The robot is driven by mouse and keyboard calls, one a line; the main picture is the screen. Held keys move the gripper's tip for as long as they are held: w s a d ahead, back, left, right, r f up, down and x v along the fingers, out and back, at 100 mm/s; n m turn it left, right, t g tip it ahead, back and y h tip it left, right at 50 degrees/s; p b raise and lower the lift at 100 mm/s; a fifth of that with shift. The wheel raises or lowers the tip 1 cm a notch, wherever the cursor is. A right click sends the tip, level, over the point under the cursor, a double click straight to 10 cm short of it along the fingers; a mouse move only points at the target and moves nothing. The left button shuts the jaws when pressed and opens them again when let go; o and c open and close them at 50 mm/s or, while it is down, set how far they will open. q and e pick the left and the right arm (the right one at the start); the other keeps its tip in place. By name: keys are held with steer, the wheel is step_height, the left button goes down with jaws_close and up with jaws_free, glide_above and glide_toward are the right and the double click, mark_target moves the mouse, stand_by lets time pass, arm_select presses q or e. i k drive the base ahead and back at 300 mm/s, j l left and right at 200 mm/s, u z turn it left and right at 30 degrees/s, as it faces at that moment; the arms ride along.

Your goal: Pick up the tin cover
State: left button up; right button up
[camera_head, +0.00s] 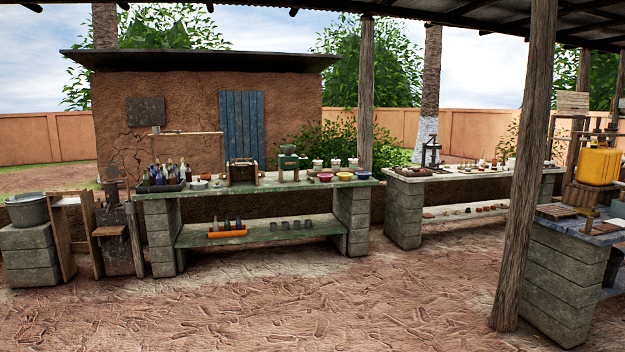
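Neither of my grippers shows in the head view. I cannot pick out the tin cover with certainty. A dark grey, flat rectangular plate (145,111) is on the mud wall at the left of the hut, but I cannot tell whether it is tin or a cover. At this distance small items are hard to tell apart.
A wooden post (526,165) stands at the right foreground. A second table (455,174) is at the back right. A metal tub (27,209) stands at far left. The dirt floor (270,305) ahead is clear.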

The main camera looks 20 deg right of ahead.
mark_target(198, 185)
steer(key=i+z, duration=0.15)
steer(key=i, duration=5)
steer(key=j, duration=0.1)
